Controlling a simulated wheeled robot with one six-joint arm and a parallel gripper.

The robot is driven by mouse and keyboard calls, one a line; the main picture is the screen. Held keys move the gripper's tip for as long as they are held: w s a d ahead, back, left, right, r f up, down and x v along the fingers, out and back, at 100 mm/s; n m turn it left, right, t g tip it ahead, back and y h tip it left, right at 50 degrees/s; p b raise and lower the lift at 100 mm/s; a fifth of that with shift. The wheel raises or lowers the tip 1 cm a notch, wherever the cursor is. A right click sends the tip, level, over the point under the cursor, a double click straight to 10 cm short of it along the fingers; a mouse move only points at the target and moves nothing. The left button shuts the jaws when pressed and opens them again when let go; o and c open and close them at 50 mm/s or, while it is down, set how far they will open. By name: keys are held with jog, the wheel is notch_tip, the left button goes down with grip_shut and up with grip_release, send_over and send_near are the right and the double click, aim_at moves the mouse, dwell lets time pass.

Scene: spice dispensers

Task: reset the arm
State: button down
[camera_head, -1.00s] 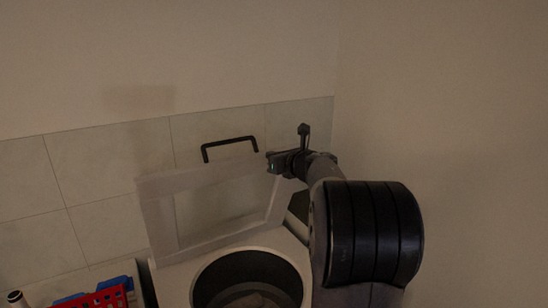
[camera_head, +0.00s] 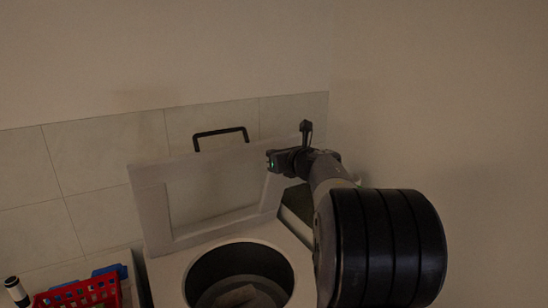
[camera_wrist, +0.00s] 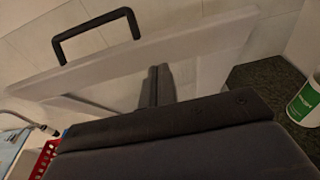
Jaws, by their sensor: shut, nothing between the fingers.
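My gripper (camera_wrist: 157,86) shows in the wrist view with its dark fingers together and nothing between them. In the head view my arm reaches up on the right, and its end is beside the right edge of a raised pale lid (camera_head: 150,205). The lid has a framed panel and a black bar handle (camera_head: 221,133) on its top edge. In the wrist view the lid (camera_wrist: 215,40) and handle (camera_wrist: 92,22) lie beyond the fingers. I cannot tell whether the gripper touches the lid.
Below the lid is a pale appliance (camera_head: 168,275) with a round dark opening (camera_head: 240,272). A red basket (camera_head: 85,293) and a dark-capped bottle (camera_head: 14,287) are at lower left. A green-and-white container (camera_wrist: 305,103) stands on a dark surface (camera_wrist: 262,82) at right. Walls close the back and right.

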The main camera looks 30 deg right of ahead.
jog(key=s+r, duration=0.3)
jog(key=s, duration=0.4)
jog(key=shift+b, duration=0.45)
jog(key=shift+d, duration=0.1)
